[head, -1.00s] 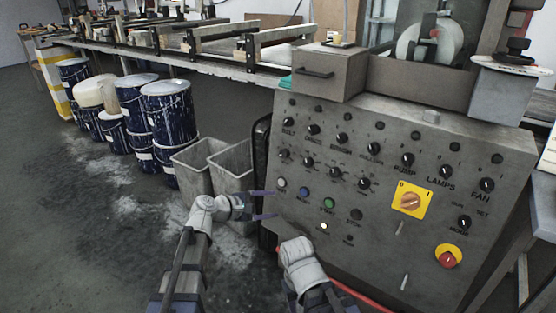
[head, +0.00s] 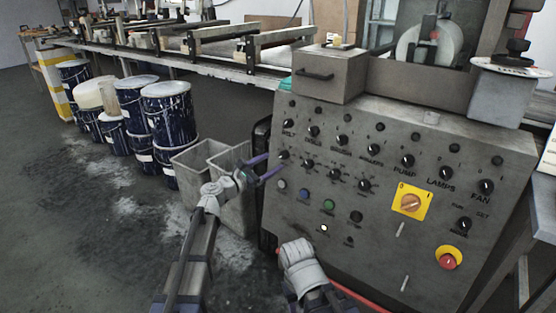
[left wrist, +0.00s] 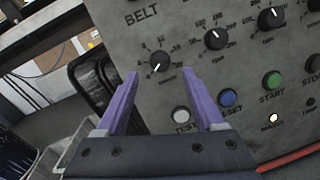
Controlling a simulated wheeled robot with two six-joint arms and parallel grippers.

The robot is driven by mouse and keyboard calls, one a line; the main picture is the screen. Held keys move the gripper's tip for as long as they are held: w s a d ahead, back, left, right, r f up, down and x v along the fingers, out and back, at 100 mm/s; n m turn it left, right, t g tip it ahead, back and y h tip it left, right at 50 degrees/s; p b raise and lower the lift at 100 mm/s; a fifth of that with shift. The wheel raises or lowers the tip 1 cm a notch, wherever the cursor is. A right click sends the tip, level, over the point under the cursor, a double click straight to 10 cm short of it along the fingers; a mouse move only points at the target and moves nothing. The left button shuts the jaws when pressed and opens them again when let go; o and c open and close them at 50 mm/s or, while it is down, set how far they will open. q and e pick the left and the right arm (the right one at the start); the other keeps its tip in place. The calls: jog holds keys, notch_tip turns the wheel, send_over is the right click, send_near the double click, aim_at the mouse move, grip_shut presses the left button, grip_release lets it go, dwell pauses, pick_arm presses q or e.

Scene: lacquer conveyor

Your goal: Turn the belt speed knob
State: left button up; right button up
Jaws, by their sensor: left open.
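The belt speed knob (left wrist: 160,62) is a small black knob with a white pointer line, set in a numbered dial below the BELT label in the left wrist view. In the head view the knob (head: 283,155) sits at the left edge of the grey control panel (head: 380,250). My left gripper (head: 274,163) is open, its purple fingers pointing at the panel just at this knob. In the left wrist view the gripper's fingertips (left wrist: 160,76) stand on either side below the knob, with nothing between them. Contact cannot be told. My right arm's wrist shows, but its fingers do not.
Other black knobs (left wrist: 215,39) sit close to the right. White, blue and green buttons (left wrist: 228,98) lie below. A red-and-yellow emergency stop (head: 449,258) is at lower right. Grey bins (head: 190,170) stand left of the panel, with paint drums (head: 168,120) beyond.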

aim_at(282, 156)
pick_arm(q)
jog(key=x, duration=0.4)
jog(key=shift+w+d, duration=0.1)
jog(key=shift+w, duration=0.05)
jog(key=shift+c, duration=0.3)
grip_shut()
